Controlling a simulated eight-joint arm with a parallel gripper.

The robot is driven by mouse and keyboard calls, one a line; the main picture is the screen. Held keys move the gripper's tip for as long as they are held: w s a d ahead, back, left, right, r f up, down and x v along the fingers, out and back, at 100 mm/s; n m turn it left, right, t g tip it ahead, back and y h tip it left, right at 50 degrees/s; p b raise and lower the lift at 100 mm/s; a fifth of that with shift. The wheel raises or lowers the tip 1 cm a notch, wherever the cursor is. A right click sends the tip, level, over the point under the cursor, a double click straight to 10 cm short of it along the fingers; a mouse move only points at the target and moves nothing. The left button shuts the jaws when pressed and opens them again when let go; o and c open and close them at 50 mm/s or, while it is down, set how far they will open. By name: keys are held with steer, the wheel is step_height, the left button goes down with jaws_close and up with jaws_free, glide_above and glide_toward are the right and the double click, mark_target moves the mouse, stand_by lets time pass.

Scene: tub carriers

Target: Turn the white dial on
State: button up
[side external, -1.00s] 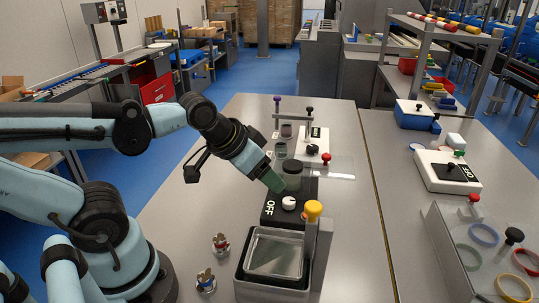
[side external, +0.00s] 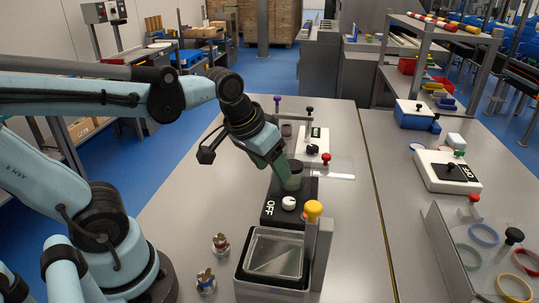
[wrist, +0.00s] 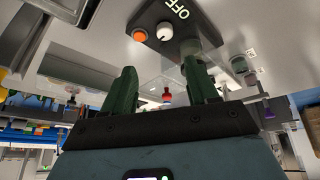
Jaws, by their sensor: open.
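The white dial (side external: 289,203) sits on a black panel (side external: 309,187) with the word OFF beside it, near the middle of the side view. In the wrist view the dial (wrist: 165,31) is at the top, with OFF next to it. My gripper (side external: 281,172) is open with green fingers, above and behind the dial, close to a dark round cup (side external: 294,183). The fingers are apart from the dial. In the wrist view the gripper (wrist: 162,68) shows both fingers spread with nothing between them.
A clear-lidded grey tub (side external: 272,258) is in front. Another white unit (side external: 318,136) with a red knob stands behind.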

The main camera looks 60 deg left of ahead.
mark_target(288, 201)
steer(key=shift+w+n+g, duration=2.2)
steer(key=shift+w+g, duration=0.4)
steer(key=shift+w, duration=0.3)
steer(key=shift+a+f, duration=0.2)
steer(key=shift+f, duration=2.9)
steer(key=shift+a+f, duration=0.2)
steer(key=shift+f, duration=2.85)
steer(key=shift+c, duration=0.4)
steer(key=c, duration=1)
